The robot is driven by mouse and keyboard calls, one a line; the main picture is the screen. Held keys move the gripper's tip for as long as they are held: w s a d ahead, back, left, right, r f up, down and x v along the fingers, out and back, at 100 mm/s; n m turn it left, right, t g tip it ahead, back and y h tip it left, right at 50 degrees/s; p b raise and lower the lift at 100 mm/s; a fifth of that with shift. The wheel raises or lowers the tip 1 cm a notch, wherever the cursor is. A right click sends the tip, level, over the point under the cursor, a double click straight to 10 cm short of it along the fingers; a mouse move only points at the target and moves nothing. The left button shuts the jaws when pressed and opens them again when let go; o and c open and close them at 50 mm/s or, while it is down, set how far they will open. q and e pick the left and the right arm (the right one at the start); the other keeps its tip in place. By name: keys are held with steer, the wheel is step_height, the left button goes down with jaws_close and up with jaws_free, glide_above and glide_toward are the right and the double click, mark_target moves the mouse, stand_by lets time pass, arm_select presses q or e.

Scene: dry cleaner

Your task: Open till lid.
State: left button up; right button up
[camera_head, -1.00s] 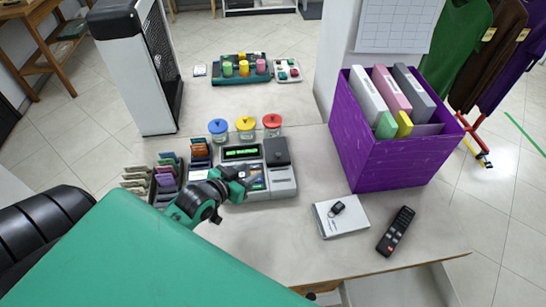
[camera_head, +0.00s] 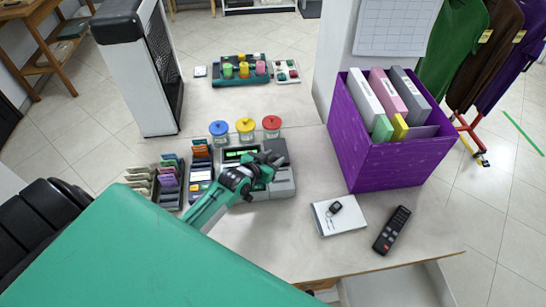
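The grey till (camera_head: 284,189) stands on the counter, with a green-lit display (camera_head: 238,153) at its back left. Its dark lid (camera_head: 278,146) is at the back right and looks shut. My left gripper (camera_head: 272,163) is over the middle of the till, at the front of the lid, and covers part of the till's face. I cannot tell whether its fingers touch the lid, or whether they are open or shut. My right gripper is not in view.
Three jars with blue, yellow and red lids (camera_head: 245,128) stand just behind the till. Racks of coloured cards (camera_head: 169,178) stand to its left. A purple box of folders (camera_head: 385,165), a white booklet with a key (camera_head: 340,221) and a black remote (camera_head: 392,230) are to the right.

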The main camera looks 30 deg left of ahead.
arm_select(q)
jaws_close()
steer(key=shift+w, duration=0.1)
